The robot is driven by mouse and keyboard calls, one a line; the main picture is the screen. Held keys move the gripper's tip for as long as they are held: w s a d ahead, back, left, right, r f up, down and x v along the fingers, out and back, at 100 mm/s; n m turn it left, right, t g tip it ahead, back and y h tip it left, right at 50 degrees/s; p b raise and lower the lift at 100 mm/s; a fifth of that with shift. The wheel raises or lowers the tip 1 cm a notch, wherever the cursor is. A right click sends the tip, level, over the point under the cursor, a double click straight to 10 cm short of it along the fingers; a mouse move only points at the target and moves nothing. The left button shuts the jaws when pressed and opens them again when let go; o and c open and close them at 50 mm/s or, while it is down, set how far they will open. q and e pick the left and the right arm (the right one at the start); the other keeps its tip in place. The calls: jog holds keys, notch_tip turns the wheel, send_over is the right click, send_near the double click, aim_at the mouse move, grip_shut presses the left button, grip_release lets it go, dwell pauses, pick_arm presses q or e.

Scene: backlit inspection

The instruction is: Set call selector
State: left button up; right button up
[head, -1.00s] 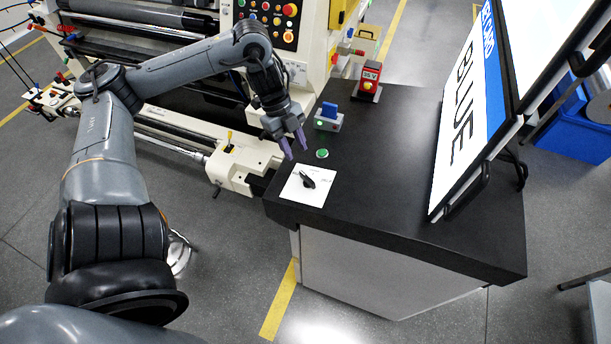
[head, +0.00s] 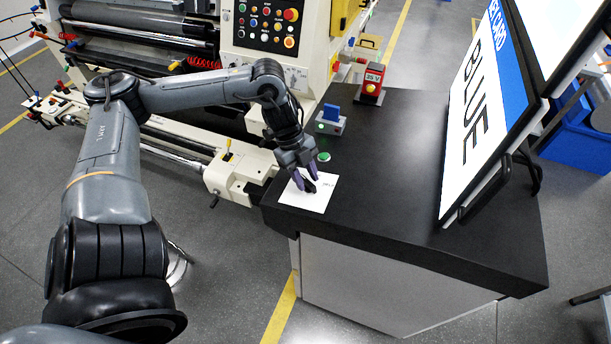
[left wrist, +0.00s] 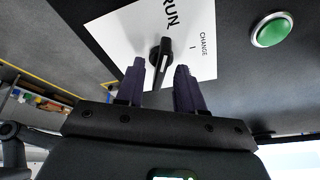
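The selector is a black knob (left wrist: 160,50) on a white plate (head: 312,202) at the counter's near left corner. In the left wrist view the plate carries the words RUN and CHANGE, and a white line marks the knob. My left gripper (head: 305,183) is just above the plate. Its purple fingers (left wrist: 160,69) are open, one on each side of the knob's end, with gaps showing. Whether they reach down around the knob, I cannot tell. In the head view the fingers partly hide the knob. My right gripper is in neither view.
A green button (head: 323,157) is close behind the plate. A grey box with a blue top (head: 331,119) and a red device marked 35 V (head: 371,82) stand farther back. A large tilted screen (head: 484,105) reads BLUE. The counter's middle (head: 395,150) is clear.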

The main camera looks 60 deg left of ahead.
pick_arm(q)
grip_shut()
